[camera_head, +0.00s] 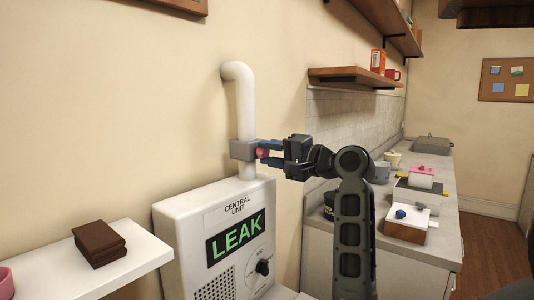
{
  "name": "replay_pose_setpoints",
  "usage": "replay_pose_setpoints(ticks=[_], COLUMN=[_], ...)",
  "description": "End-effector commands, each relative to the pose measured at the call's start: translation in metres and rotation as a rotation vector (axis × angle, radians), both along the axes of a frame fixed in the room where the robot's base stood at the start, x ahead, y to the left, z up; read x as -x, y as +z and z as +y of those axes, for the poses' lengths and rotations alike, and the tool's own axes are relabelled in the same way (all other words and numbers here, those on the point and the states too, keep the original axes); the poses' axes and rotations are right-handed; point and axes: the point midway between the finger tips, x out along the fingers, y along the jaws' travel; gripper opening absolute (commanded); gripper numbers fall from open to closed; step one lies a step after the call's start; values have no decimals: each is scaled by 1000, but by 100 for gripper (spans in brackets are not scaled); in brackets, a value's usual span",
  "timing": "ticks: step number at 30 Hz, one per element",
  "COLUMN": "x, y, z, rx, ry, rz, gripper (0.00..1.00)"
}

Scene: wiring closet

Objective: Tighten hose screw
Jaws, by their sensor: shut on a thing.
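A white hose (245,100) comes out of the wall, bends down and enters the top of the central unit (190,220). A grey clamp (241,149) sits around the hose just above the unit. A red screw knob (262,153) is on the clamp's right side. My gripper (264,151) reaches in from the right and is shut on the red screw knob, its blue fingers around it. The unit's dark display (236,236) reads "LEAK" in green letters, with a black dial (262,267) below it.
At right, a counter (440,230) carries boxes, cups and other small items. Wooden shelves (345,77) hang above it. The wall around the hose is clear.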

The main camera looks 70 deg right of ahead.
Motion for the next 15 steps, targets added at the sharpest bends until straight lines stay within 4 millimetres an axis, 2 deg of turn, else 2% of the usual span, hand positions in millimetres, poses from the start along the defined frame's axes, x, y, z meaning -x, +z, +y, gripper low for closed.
replay_pose_setpoints(ticks=[2, 3, 9, 15], x=[0, 0, 0, 0], y=[1, 1, 1, 0], z=[0, -1, 0, 0], rx=[-85, -88, -82, -82], ry=[-1, -2, -1, -1], rz=[-23, -23, -21, -20], gripper=[0, 37, 56, 56])
